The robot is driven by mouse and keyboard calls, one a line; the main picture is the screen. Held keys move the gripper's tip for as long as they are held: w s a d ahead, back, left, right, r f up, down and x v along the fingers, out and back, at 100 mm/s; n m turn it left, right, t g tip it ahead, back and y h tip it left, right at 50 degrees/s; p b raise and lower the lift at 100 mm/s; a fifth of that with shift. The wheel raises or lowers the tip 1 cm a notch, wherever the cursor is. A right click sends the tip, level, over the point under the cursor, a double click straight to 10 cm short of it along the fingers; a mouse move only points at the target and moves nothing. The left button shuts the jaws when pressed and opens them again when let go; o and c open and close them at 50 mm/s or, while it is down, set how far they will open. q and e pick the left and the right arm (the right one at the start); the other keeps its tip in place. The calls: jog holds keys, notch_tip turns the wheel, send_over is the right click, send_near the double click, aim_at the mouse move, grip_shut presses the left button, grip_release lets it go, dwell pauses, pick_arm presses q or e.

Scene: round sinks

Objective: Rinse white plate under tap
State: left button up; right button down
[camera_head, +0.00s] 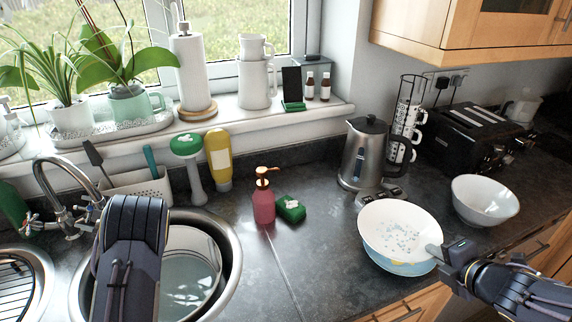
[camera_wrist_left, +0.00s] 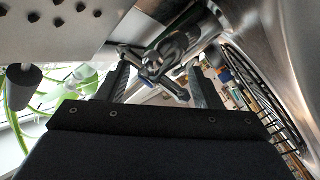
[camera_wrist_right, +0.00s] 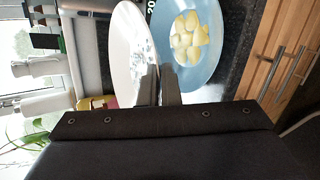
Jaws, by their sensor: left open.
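The white plate (camera_head: 398,228), with pale blue speckles, is at the right of the worktop in the head view. It also shows in the right wrist view (camera_wrist_right: 126,55). My right gripper (camera_head: 432,250) has its fingers close together on the plate's right rim, one on each side. The chrome tap (camera_head: 62,200) stands behind the round sinks at the left. My left gripper (camera_wrist_left: 158,70) is open, with the tap's metal fittings (camera_wrist_left: 165,62) in view between and beyond its fingers. Its fingertips are hidden in the head view by my left arm.
A blue plate with a yellow pattern (camera_wrist_right: 192,50) lies below the white plate. The round sink (camera_head: 232,262) holds a pale-rimmed round vessel (camera_head: 205,250). A soap bottle (camera_head: 263,203), green sponge (camera_head: 291,208), kettle (camera_head: 362,160) and white bowl (camera_head: 485,200) stand around. Worktop between sink and plate is clear.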

pick_arm(q)
jog(key=shift+w+a, duration=0.15)
jog(key=shift+a, duration=0.45)
jog(key=c, duration=0.8)
jog(key=shift+f, duration=0.1)
jog(key=o, duration=0.8)
jog(key=shift+d, duration=0.1)
